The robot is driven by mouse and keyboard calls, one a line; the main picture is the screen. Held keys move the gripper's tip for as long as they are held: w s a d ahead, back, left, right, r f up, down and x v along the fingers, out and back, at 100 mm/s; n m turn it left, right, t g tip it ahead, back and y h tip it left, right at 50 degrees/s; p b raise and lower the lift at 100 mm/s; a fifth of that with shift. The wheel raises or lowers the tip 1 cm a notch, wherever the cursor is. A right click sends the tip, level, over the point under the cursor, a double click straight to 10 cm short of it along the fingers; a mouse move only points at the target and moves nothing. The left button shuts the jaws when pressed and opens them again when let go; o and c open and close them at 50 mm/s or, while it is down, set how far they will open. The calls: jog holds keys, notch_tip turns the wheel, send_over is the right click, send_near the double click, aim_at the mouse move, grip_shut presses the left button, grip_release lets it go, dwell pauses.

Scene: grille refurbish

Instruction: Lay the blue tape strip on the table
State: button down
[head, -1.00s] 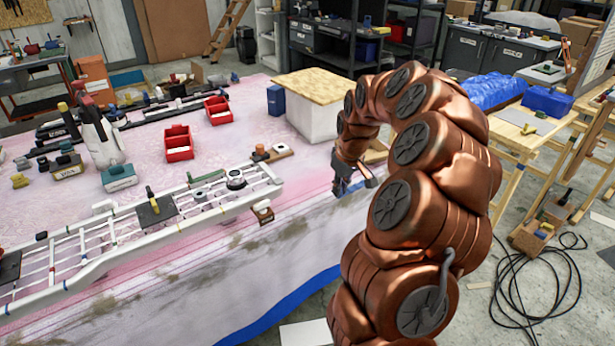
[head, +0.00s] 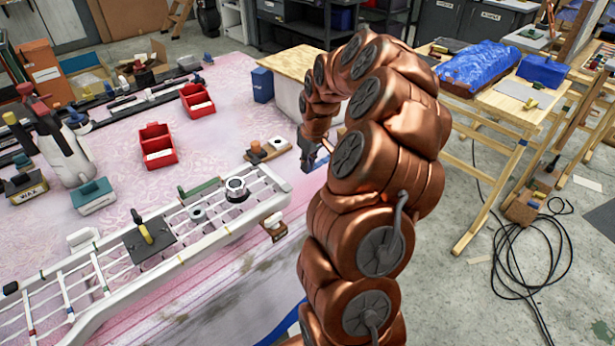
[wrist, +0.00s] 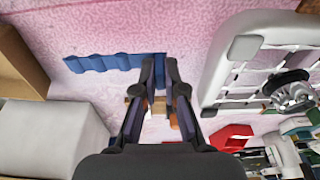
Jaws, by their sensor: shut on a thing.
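The blue tape strip (wrist: 105,63) is wavy and reaches left from between my fingertips in the wrist view. My gripper (wrist: 160,66) is shut on its end. In the head view my gripper (head: 314,158) is over the pink-stained table cover (head: 225,150), near its right end, between the white grille and the pale box. A little blue shows beside the gripper there, but the arm and its small size hide most of the strip. I cannot tell whether the strip touches the table.
The white grille (head: 100,302) lies along the near side, with a tape roll (head: 237,188) on it. A wooden block with knobs (head: 268,149) sits beyond it. A pale box with a wooden top (head: 290,65) stands behind the gripper. Red bins (head: 157,146) are farther left.

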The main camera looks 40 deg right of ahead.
aim_at(306, 189)
notch_tip(306, 189, down, 2)
jog(key=shift+f, duration=0.25)
jog(key=shift+s+f+p, duration=0.1)
jog(key=shift+f+p, duration=0.7)
jog(key=shift+f, duration=1.3)
jog(key=shift+f, duration=0.2)
jog(key=c, duration=1.2)
grip_release()
jog(key=shift+r, duration=0.1)
jog(key=shift+c, duration=0.2)
